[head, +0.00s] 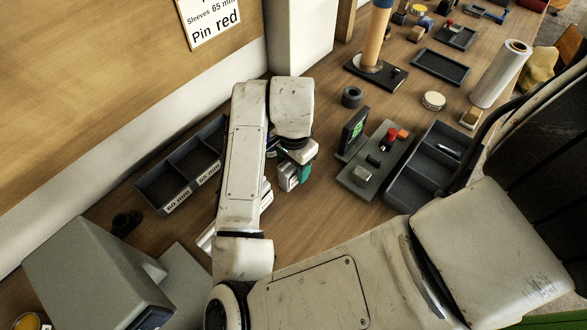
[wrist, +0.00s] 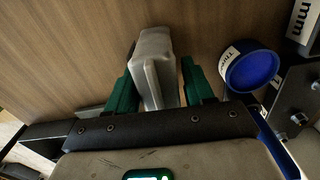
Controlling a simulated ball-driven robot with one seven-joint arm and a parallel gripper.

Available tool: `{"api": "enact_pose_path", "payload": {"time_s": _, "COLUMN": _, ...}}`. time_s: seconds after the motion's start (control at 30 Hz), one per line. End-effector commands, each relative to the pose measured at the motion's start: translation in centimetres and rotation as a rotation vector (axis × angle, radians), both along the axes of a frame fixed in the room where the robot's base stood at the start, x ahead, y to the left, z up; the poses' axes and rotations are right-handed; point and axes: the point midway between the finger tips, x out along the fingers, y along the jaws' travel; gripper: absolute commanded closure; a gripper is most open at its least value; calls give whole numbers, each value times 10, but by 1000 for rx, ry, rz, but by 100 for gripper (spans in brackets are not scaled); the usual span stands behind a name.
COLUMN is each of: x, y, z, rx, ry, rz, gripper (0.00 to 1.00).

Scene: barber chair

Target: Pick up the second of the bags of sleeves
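A pale grey bag-like piece (wrist: 155,65) stands between the two green fingers of my gripper (wrist: 158,85) in the wrist view. The fingers are close on both sides of it; I cannot tell whether they press on it. In the head view my gripper (head: 296,172) is low over the bench, right of the sleeve tray, with the pale piece (head: 288,178) at its fingers. The dark tray (head: 180,200) has compartments labelled 60 mm and 65 mm; my arm hides part of it and of the bench beside it.
A sign (head: 212,20) reads sleeves 65 mm, pin red. A round blue-faced labelled item (wrist: 252,68) lies close right of the fingers. A grey fixture (head: 375,160) with red parts and a dark tray (head: 430,165) stand to the right. A grey machine (head: 90,280) is at lower left.

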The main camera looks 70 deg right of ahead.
Motion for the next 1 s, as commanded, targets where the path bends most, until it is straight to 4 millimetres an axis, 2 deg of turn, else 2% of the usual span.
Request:
{"api": "enact_pose_path", "payload": {"time_s": 0.07, "x": 0, "y": 0, "z": 0, "rx": 0, "ry": 0, "rz": 0, "gripper": 56}}
{"api": "enact_pose_path", "payload": {"time_s": 0.43, "x": 0, "y": 0, "z": 0, "rx": 0, "ry": 0, "rz": 0, "gripper": 91}}
{"api": "enact_pose_path", "payload": {"time_s": 0.77, "x": 0, "y": 0, "z": 2, "rx": 0, "ry": 0, "rz": 0, "gripper": 93}}
{"api": "enact_pose_path", "payload": {"time_s": 1.0, "x": 0, "y": 0, "z": 20, "rx": 0, "ry": -1, "rz": 1, "gripper": 93}}
